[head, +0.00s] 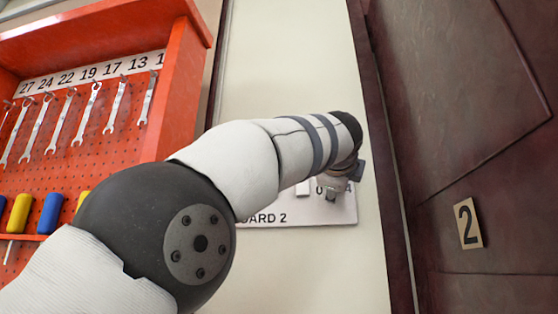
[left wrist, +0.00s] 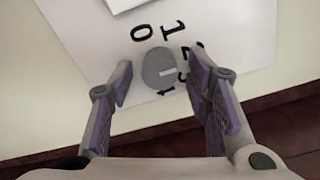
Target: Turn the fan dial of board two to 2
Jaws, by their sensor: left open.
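The fan dial (left wrist: 158,66) is a round grey knob on the white panel of board two, with a pale line on its face. Printed digits stand around it; 0 and 1 are readable, and the others are partly hidden by a finger. I cannot tell which digit the line points to. My left gripper (left wrist: 161,76) is open, with one finger on each side of the knob and a gap on both sides. In the head view, board two (head: 285,217) is partly covered by my left arm, and the gripper is mostly hidden behind the wrist. My right gripper is out of view.
An orange tool cabinet (head: 187,95) with hanging wrenches (head: 91,112) and coloured handles stands at the left. A dark red door (head: 470,130) with a number 2 plate (head: 467,223) is at the right. The pale wall (head: 290,60) above the board is bare.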

